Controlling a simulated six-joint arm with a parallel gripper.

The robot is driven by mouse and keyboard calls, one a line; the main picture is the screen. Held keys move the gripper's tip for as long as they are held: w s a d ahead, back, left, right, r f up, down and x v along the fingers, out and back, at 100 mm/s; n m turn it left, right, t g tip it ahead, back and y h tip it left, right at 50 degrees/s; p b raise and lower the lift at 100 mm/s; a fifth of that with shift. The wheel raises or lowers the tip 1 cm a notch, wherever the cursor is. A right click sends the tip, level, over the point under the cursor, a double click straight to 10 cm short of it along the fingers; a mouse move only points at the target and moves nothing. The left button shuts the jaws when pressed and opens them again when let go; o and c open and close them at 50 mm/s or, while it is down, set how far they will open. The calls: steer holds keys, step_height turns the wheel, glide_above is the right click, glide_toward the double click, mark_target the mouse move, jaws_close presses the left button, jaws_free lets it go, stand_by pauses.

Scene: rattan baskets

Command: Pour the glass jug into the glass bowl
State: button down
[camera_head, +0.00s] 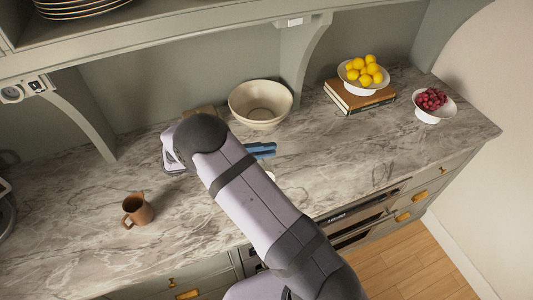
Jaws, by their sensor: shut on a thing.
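My arm crosses the middle of the view and hides most of its own end. A pair of narrow blue pieces, which look like the fingers of my gripper (262,150), show just right of the arm over the counter. They lie close together, and what they hold is hidden. I cannot make out a glass jug. A small white patch (270,175) peeks out below the blue pieces, too little to identify. No clearly glass bowl shows. A cream, opaque-looking bowl (260,103) stands upright behind the gripper and looks empty.
A brown jug (138,209) stands at the front left of the marble counter (75,240). A footed bowl of lemons (364,75) sits on books (357,98) at the back right. A white bowl of red fruit (433,106) stands near the right end. The right front counter is clear.

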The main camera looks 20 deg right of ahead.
mark_target(273, 174)
steer(key=shift+w+r+n, duration=0.35)
steer(key=shift+w+n, duration=0.15)
steer(key=shift+w, duration=0.25)
steer(key=shift+w, duration=0.1)
stand_by(1.6)
steer(key=s+m+t, duration=0.1)
steer(key=s+m, duration=0.2)
steer(key=m, duration=0.1)
steer(key=shift+s+r+m, duration=0.1)
steer(key=shift+s+m, duration=0.1)
steer(key=shift+m, duration=0.1)
stand_by(0.4)
steer(key=s+m, duration=0.1)
steer(key=s+f+m+t+b, duration=0.1)
steer(key=s+m, duration=0.1)
steer(key=shift+s+f, duration=0.1)
steer(key=shift+f, duration=0.1)
steer(key=shift+s+f+m+t+b, duration=0.2)
steer(key=shift+s+m+t+b, duration=0.25)
steer(key=shift+s+m, duration=0.35)
steer(key=shift+w, duration=0.1)
